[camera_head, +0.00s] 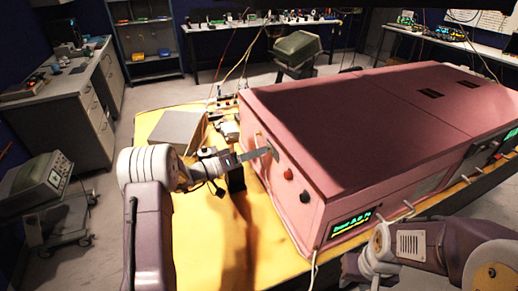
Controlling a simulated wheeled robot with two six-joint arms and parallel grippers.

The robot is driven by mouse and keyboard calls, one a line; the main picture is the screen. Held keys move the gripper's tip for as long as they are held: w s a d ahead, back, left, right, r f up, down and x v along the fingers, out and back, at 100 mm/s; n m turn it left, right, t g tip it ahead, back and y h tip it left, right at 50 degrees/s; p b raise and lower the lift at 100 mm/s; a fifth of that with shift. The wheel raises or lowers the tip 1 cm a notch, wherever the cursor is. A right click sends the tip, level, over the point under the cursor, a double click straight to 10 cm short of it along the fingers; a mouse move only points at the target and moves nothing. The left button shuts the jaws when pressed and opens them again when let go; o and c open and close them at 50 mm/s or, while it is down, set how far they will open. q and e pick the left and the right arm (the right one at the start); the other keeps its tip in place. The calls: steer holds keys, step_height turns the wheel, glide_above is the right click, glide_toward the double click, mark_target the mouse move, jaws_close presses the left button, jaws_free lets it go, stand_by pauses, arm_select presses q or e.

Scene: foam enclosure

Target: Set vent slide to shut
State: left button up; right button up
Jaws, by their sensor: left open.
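A large pink enclosure (345,130) stands on the yellow table. Its left side face carries a red knob (288,174), a black knob (304,197) and a small pale upright piece (258,138) near the far end. I cannot tell for sure which part is the vent slide; my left gripper covers some of that face. My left gripper (262,154) is open, its fingers reaching to the face beyond the red knob; contact cannot be told. My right gripper (366,272) is low at the front, near the enclosure's front corner; its jaws are unclear.
The yellow tabletop (200,235) is mostly clear front left. A grey box (178,130) and small devices lie behind my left arm. A lit display (352,222) and short pegs are on the enclosure's front. A cart with an instrument (38,188) stands left.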

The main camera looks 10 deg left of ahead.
arm_select(q)
steer(key=shift+w+d, duration=0.4)
steer(key=shift+d, duration=0.05)
jaws_close()
stand_by(1.1)
